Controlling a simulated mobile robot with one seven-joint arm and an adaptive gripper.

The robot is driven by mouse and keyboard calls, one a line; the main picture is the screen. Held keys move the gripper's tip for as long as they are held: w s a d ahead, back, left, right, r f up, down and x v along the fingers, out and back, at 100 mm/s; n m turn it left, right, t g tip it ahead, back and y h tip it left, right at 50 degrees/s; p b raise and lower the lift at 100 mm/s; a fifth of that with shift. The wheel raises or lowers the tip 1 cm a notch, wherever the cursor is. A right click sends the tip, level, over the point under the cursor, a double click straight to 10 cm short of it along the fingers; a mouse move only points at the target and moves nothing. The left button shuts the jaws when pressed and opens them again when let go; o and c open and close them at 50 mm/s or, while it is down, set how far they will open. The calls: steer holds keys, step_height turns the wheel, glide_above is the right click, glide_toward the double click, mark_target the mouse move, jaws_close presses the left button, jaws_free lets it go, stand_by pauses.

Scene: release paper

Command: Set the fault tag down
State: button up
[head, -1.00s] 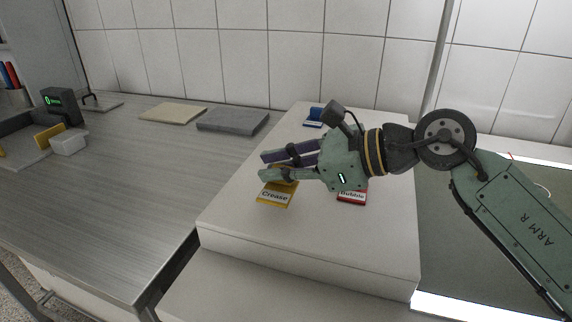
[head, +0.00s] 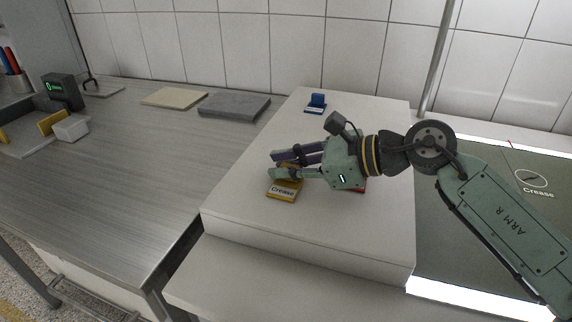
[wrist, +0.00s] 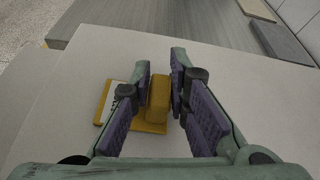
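The yellow fault tag (head: 283,190) reads "Crease" and has a thick yellow grip block on top. It is low over the white slab (head: 240,205), near its left edge; I cannot tell whether it touches it. My gripper (head: 280,164) is low above the slab, its fingers pointing left. In the wrist view the grip block (wrist: 158,98) sits between my gripper's fingers (wrist: 160,75), and they appear shut on it. The left finger hides part of the tag's plate and lettering.
A red tag (head: 361,188) is mostly hidden behind my gripper. A blue tag (head: 316,103) stands at the slab's far end. On the right, a green sheet (head: 480,155) has a circled mark labelled "Crease". A grey pad (head: 235,105) lies on the steel bench.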

steer(key=o, duration=0.4)
steer(key=shift+r, duration=0.15)
steer(key=v, duration=1.2)
